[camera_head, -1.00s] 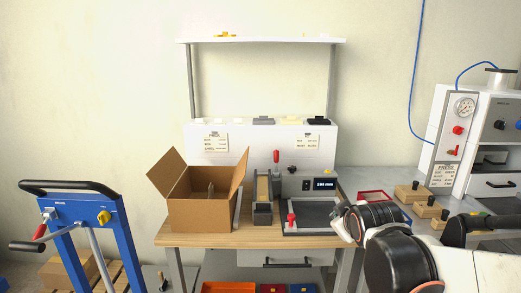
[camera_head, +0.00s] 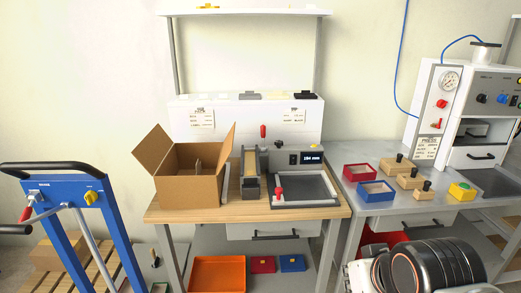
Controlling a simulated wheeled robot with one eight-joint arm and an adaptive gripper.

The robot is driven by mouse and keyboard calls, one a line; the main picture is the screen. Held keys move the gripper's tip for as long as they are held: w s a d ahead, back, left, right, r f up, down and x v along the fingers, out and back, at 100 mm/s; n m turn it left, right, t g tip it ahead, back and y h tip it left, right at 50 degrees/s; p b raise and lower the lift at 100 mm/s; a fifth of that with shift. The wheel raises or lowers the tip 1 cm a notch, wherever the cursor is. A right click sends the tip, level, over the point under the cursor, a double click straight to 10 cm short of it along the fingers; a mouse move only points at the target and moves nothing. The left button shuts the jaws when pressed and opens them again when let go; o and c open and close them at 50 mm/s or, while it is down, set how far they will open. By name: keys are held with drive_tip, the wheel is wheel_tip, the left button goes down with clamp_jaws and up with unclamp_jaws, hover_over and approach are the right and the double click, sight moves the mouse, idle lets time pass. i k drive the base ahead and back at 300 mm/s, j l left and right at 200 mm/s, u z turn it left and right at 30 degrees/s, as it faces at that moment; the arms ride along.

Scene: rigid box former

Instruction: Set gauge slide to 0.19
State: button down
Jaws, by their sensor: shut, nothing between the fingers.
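The gauge on the workbench has a flat dark bed in a light frame (camera_head: 300,189). A red knob (camera_head: 278,192) stands at the bed's left front; it looks like the slide's handle. A small dark display (camera_head: 312,158) behind the bed shows lit digits that look like 184 mm, though they are small. My arm shows only as black and white links at the bottom right, in front of the lower shelf and apart from the gauge. My gripper is not seen. Nothing of mine covers the gauge.
An open cardboard box (camera_head: 187,184) and a narrow grey fixture (camera_head: 250,190) stand left of the gauge. Red (camera_head: 358,173) and blue (camera_head: 374,192) trays and wooden knobbed blocks sit on the grey table at right. A blue cart (camera_head: 60,195) stands at left. An orange bin (camera_head: 217,274) is below.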

sight(279, 200)
drive_tip(key=i+j, duration=0.25)
drive_tip(key=i, duration=0.2)
drive_tip(key=i+j, duration=0.2)
drive_tip(key=i, duration=0.3)
